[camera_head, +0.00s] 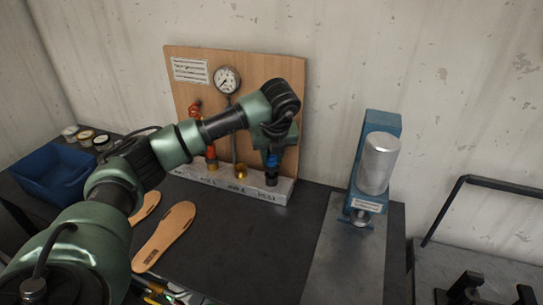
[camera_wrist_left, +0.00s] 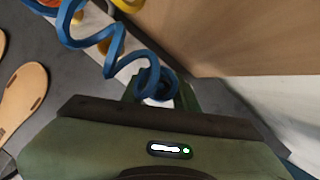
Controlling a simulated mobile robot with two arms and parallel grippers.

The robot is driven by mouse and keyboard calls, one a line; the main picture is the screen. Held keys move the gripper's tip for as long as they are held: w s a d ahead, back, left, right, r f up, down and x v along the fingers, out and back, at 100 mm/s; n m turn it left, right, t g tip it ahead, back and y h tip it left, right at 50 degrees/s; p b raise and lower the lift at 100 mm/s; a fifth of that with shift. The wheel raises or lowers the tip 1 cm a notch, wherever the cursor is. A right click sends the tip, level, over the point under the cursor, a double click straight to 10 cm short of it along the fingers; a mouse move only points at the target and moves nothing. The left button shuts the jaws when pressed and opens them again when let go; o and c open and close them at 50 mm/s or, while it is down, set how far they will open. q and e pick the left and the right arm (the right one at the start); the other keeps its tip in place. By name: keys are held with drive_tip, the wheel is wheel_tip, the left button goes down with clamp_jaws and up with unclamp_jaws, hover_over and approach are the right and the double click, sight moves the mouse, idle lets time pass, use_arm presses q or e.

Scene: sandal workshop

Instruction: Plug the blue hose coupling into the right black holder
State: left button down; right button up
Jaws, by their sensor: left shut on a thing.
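My left gripper (camera_head: 272,150) reaches over the white base block at the board and is shut on the blue hose coupling (camera_head: 272,161). The coupling is upright, directly above the right black holder (camera_head: 271,179) in the head view; I cannot tell whether it is seated in it or just above it. In the left wrist view the blue coiled hose (camera_wrist_left: 92,42) runs to the jaws, where the gripper (camera_wrist_left: 160,92) hides most of the coupling. My right gripper is not in view.
The wooden board (camera_head: 288,85) with a pressure gauge (camera_head: 227,80) stands behind the base block (camera_head: 232,185). A brass holder (camera_head: 240,171) and an orange hose (camera_head: 195,112) are to the left. A blue press (camera_head: 375,165) stands to the right. Sandal soles (camera_head: 165,236) lie in front.

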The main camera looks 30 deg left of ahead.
use_arm(q)
drive_tip(key=shift+f+b, duration=0.95)
drive_tip(key=shift+f, duration=0.3)
drive_tip(key=c, duration=1)
unclamp_jaws()
drive_tip(key=shift+r+p, duration=2.75)
drive_tip(key=shift+r, duration=2.3)
